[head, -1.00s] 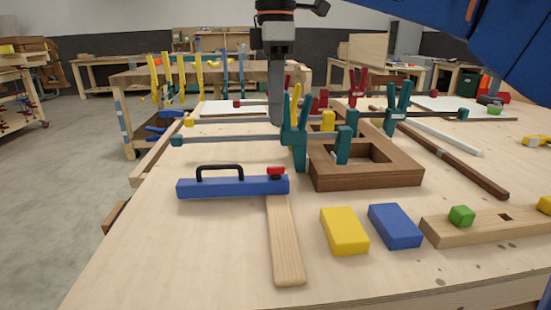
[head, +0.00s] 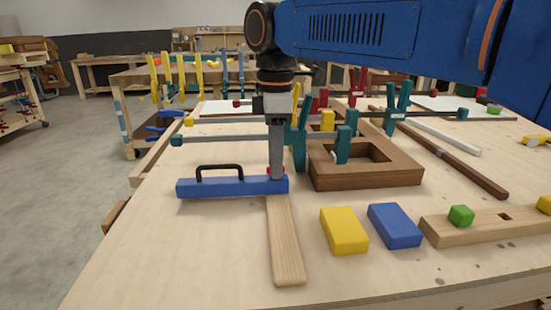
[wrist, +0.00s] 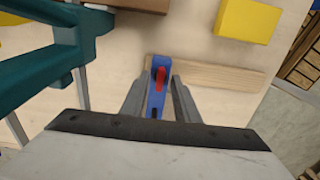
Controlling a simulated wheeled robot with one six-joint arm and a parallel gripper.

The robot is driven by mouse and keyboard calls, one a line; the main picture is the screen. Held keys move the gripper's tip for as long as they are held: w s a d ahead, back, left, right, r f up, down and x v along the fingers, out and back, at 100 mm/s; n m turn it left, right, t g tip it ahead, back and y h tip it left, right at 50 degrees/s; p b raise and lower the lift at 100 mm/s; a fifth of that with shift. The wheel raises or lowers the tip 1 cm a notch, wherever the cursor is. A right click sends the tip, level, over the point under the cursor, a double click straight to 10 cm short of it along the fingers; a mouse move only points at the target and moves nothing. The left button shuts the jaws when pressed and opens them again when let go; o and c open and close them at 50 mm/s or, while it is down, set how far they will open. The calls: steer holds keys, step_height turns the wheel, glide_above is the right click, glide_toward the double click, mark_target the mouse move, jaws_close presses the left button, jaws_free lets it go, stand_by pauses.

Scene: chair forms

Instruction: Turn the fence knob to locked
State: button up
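The blue fence (head: 225,187) lies on the workbench with a black handle (head: 219,168) on top. Its red knob (wrist: 161,79) sits on the fence's right end, over a wooden strip (head: 285,240). In the wrist view the knob's long side runs roughly along the fence. My gripper (head: 277,178) points straight down at that end and hides most of the knob in the head view. In the wrist view its fingers stand apart, one on each side of the fence end and knob. I cannot tell whether they touch it.
A teal clamp (head: 300,140) stands close on the right, by a brown wooden frame (head: 370,178). A yellow block (head: 344,231) and a blue block (head: 394,225) lie in front. The bench left of the strip is clear.

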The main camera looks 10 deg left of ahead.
jaws_close()
steer(key=m, duration=0.7)
steer(key=shift+m, duration=0.3)
steer(key=m, duration=1)
stand_by(0.6)
